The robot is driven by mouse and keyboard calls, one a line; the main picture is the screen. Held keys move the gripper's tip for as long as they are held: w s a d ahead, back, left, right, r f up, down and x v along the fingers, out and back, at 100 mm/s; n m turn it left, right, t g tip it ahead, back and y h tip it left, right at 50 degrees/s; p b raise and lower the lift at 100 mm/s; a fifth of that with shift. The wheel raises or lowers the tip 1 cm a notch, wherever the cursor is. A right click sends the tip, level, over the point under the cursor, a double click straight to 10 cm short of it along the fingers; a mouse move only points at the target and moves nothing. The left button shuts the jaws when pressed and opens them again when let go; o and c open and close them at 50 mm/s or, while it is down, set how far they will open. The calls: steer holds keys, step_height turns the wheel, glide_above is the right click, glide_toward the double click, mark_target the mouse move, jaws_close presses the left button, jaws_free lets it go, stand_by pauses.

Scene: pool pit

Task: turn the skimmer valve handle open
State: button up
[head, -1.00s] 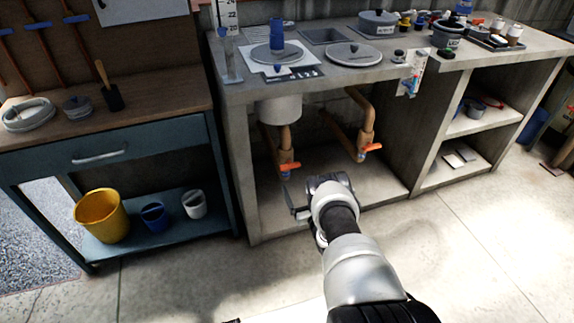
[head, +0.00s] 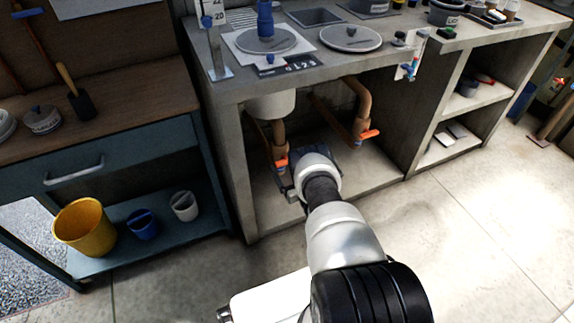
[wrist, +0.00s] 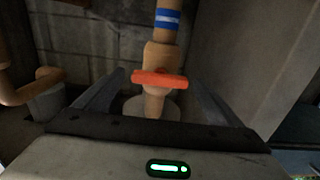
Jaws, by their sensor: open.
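Two valves with orange handles sit on copper-coloured pipes under the concrete counter. The left valve's orange handle (head: 281,163) is just ahead of my gripper (head: 287,184), which is partly hidden behind my wrist. In the wrist view this handle (wrist: 160,79) lies crosswise to its pipe, which carries a blue band (wrist: 168,18) with white marks. My gripper (wrist: 159,80) is open, with one finger on each side of the handle, and holds nothing. Whether the fingers touch it I cannot tell. The second orange handle (head: 369,134) is further right.
The counter's left side wall (head: 228,165) stands close beside the left valve. A white cylinder (head: 272,104) hangs above it under the counter. A blue workbench (head: 127,153) with a yellow bucket (head: 85,228) stands left. The floor (head: 420,245) to the right is clear.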

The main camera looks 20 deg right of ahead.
steer(key=c, duration=1.1)
steer(key=shift+o, duration=0.2)
steer(key=shift+n, duration=0.3)
steer(key=n, duration=1.3)
steer(key=shift+r+n, duration=0.1)
steer(key=shift+n, duration=2)
steer(key=shift+w, duration=0.1)
